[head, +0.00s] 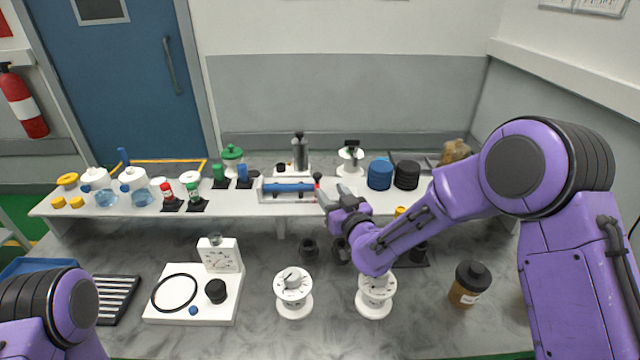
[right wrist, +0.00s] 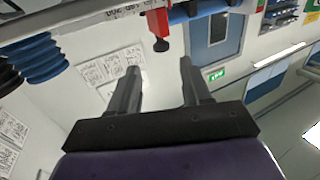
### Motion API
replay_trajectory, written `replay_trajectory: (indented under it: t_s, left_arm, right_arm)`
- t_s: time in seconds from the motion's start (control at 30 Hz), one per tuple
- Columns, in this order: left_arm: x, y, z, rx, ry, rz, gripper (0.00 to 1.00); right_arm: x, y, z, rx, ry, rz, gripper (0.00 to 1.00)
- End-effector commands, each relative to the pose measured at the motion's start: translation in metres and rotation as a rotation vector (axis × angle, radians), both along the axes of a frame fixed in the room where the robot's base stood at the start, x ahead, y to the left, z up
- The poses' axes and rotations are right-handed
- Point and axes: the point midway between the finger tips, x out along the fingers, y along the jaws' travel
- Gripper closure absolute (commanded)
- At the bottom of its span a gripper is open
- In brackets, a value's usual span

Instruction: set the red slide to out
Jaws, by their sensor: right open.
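The red slide (head: 318,180) is a small red piece with a dark knob at the right end of a blue cylinder (head: 288,188), on the white shelf. In the right wrist view the red slide (right wrist: 157,22) shows near the top, its black knob (right wrist: 161,45) pointing down between the lines of my two fingers. My right gripper (head: 331,192) is open and empty, just right of and in front of the slide, with no clear contact. The right wrist view also shows the open fingers (right wrist: 160,66). My left gripper is out of view; only purple arm parts show at lower left.
Left along the shelf (head: 235,200) stand red, green and blue pieces on black bases. Blue bellows (head: 380,174) and black bellows (head: 406,175) stand right of the slide. White dials (head: 293,292) and a brown bottle (head: 468,284) stand on the counter below.

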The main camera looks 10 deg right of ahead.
Motion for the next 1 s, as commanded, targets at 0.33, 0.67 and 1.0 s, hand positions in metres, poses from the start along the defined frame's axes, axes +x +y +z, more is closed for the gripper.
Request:
replay_trajectory:
  t_s: [0.33, 0.67, 1.0]
  left_arm:
    - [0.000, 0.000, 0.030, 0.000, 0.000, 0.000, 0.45]
    - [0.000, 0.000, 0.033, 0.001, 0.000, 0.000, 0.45]
    - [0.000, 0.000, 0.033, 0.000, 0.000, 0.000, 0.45]
  right_arm:
    - [0.072, 0.013, 0.003, 0.001, 0.003, -0.001, 0.52]
    - [0.090, 0.017, 0.000, 0.001, 0.005, -0.001, 0.52]
    - [0.090, 0.017, 0.000, 0.001, 0.005, -0.001, 1.00]
